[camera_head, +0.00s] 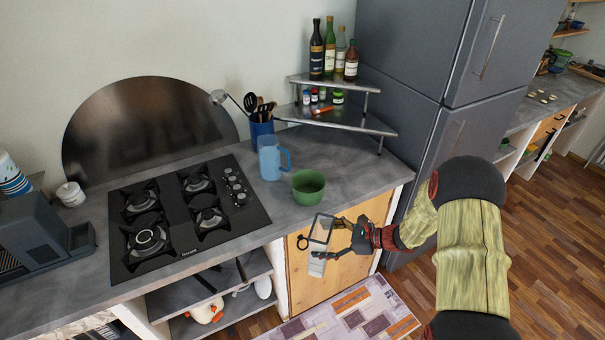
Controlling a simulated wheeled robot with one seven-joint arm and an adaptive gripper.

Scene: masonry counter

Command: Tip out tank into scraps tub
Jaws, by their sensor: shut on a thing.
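A small clear container with a dark rim and a dark ring-like handle on its left, seemingly the tank (321,230), is held in front of the counter edge. My gripper (341,237) is shut on its right side. A pale grey part shows at its lower end; I cannot tell what is inside. A green round tub (308,187), seemingly the scraps tub, stands upright on the counter near the front edge. The tank is below and slightly right of the tub in the picture, apart from it. The inside bottom of the tub is partly hidden.
A blue jug (270,160) stands just left of the tub, with a utensil holder (261,133) behind it. A gas hob (185,215) lies to the left. A corner shelf (335,118) with bottles stands behind. A grey fridge (430,110) rises at the right.

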